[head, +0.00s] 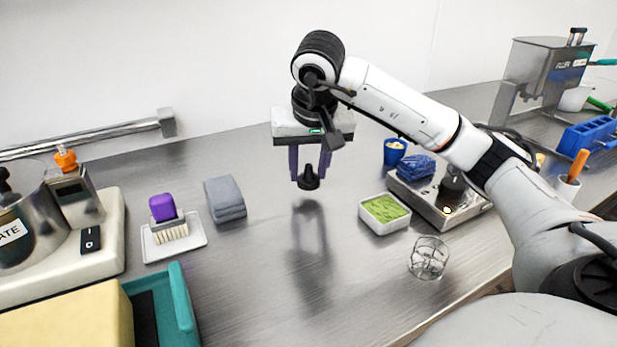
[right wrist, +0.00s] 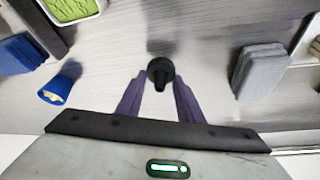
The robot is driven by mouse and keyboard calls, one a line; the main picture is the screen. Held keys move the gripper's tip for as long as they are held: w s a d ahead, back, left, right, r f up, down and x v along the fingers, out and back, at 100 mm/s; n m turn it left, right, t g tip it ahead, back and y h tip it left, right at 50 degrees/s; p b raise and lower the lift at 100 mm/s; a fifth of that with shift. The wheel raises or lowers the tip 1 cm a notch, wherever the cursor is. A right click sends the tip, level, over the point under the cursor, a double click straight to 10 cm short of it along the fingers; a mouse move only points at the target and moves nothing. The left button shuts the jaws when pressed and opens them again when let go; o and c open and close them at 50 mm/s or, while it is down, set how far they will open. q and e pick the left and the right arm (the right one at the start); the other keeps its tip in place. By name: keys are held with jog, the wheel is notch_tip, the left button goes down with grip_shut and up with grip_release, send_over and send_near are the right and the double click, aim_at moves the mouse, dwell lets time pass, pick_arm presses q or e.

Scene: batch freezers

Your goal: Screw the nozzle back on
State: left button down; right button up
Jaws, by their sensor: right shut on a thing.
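My right gripper (head: 310,172) hangs over the middle of the steel counter. Its purple fingers are shut on a small black nozzle (head: 309,181), held in the air above the counter. In the right wrist view the black nozzle (right wrist: 160,72) sits between the two fingertips; it has a wide round rim and a narrower tip. The end of the nozzle between the fingers is partly hidden in the head view. My left gripper is not in view. I cannot tell which part the nozzle's thread fits.
A folded grey cloth (head: 225,198) and a purple-handled brush (head: 163,208) on a tray lie left. A steel machine (head: 545,75) stands back right. The middle counter is clear.

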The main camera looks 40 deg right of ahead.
aim_at(309, 165)
notch_tip(309, 165, up, 8)
jog(key=shift+f+p, duration=0.25)
jog(key=shift+p, duration=0.65)
